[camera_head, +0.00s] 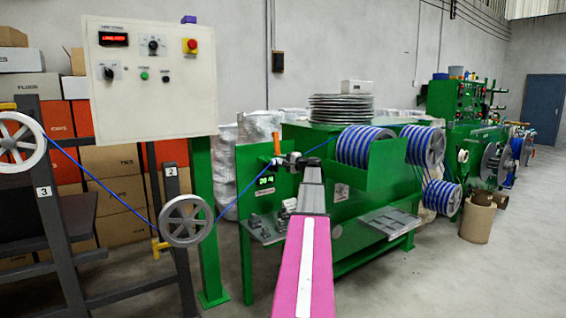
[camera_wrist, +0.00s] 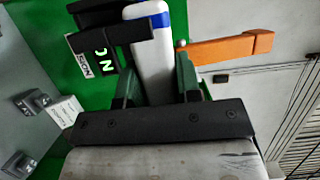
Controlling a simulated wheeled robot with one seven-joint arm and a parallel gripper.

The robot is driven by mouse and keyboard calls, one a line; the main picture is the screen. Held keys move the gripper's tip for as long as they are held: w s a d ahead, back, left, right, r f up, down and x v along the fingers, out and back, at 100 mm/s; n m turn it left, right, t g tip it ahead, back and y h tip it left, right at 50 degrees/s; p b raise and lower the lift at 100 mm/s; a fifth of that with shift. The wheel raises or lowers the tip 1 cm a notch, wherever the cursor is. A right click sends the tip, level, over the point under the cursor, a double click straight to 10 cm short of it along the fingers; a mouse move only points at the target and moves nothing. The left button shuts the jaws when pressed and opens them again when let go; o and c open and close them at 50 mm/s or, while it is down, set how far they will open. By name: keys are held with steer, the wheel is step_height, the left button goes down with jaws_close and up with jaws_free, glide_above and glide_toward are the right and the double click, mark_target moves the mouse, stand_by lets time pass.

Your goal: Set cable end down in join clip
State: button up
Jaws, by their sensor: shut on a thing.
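My gripper (camera_head: 289,160) is at the green machine's left end in the head view. In the wrist view its two dark green fingers (camera_wrist: 157,80) stand on either side of a white cylinder with a blue band (camera_wrist: 152,45). The blue cable (camera_head: 234,203) runs from the lower grey wheel up toward my gripper. The join clip is not clearly distinguishable; a black bracket (camera_wrist: 112,35) and an orange lever (camera_wrist: 230,48) are close beyond the fingers, and the lever (camera_head: 277,144) also shows in the head view.
The green machine (camera_head: 257,172) carries a lit green display (camera_head: 265,181) and reels of blue and white cable (camera_head: 362,146). A control panel (camera_head: 150,78) on a green post and a grey wheel (camera_head: 186,220) stand left. Open floor lies front right.

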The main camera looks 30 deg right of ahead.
steer(key=shift+f, duration=0.3)
steer(key=o, duration=0.9)
steer(key=shift+o, duration=0.2)
steer(key=v, duration=1.1)
steer(key=s+a+f+n+g, duration=0.1)
steer(key=a+f+n+g, duration=0.15)
steer(key=a+f, duration=0.8)
steer(key=a+f+n+g, duration=0.2)
steer(key=a+f+g, duration=0.35)
steer(key=a, duration=0.75)
steer(key=s+a+f+n+g, duration=0.1)
steer(key=a+f+n+g, duration=0.1)
steer(key=a+f, duration=0.9)
steer(key=s+a+f+n+g+h, duration=0.3)
steer(key=s+a+f, duration=0.4)
steer(key=s+a, duration=0.3)
steer(key=s+a+f+n+g+h, duration=0.3)
steer(key=s+a+f, duration=0.3)
steer(key=s+a, duration=0.4)
steer(key=shift+s+a+f+n+g+h, duration=0.3)
steer(key=shift+f+n+h, duration=0.1)
steer(key=shift+n, duration=0.15)
